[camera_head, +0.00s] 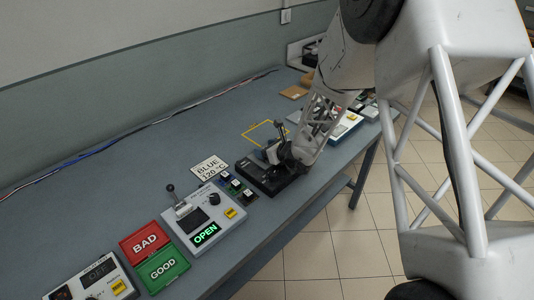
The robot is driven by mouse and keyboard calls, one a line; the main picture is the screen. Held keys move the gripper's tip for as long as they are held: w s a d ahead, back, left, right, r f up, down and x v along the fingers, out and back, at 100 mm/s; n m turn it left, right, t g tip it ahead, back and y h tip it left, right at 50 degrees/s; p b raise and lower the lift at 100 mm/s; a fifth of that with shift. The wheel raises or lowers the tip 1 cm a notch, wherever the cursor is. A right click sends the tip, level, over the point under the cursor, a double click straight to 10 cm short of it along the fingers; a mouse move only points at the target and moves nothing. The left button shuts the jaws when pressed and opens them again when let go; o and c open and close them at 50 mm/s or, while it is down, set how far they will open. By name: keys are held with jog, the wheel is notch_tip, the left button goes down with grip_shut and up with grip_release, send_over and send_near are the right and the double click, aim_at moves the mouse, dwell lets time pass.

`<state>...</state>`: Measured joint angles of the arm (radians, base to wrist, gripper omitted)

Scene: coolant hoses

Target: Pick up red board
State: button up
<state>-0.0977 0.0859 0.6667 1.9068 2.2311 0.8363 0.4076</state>
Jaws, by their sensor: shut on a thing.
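My gripper (272,157) is low over the bench, at a black box-like device (262,180) near the front edge. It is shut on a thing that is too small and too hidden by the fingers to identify. I cannot make out a red circuit board here. The one clearly red flat thing is the panel marked BAD (146,242), on the bench at lower left, well away from my gripper.
A green GOOD panel (163,269) adjoins BAD. A grey lever unit reading OPEN (213,213), small coloured modules (235,186) and a BLUE 120 °C sign (210,168) stand nearby. A yellow outline (264,132) marks the bench behind.

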jog(key=shift+r, duration=0.2)
jog(key=shift+r, duration=0.9)
jog(key=shift+s+d+r, duration=0.1)
jog(key=shift+s+r, duration=0.3)
jog(key=shift+r, duration=0.3)
jog(key=s+d, duration=0.1)
jog(key=s, duration=0.4)
jog(key=s+d+r, duration=0.1)
jog(key=s, duration=0.4)
jog(key=s+d, duration=0.1)
jog(key=s, duration=0.3)
jog(key=shift+s+d+r, duration=0.2)
jog(key=shift+s, duration=0.2)
jog(key=shift+w+d, duration=0.1)
jog(key=shift+w+d+f, duration=0.1)
jog(key=shift+w+d, duration=0.2)
jog(key=shift+w, duration=0.05)
jog(key=w+d, duration=0.3)
jog(key=d, duration=0.1)
jog(key=w+d+f, duration=0.1)
jog(key=w+d, duration=0.2)
jog(key=w+d+f, duration=0.1)
jog(key=w+d, duration=0.2)
jog(key=d, duration=0.1)
jog(key=shift+d, duration=0.3)
jog(key=shift+w, duration=0.1)
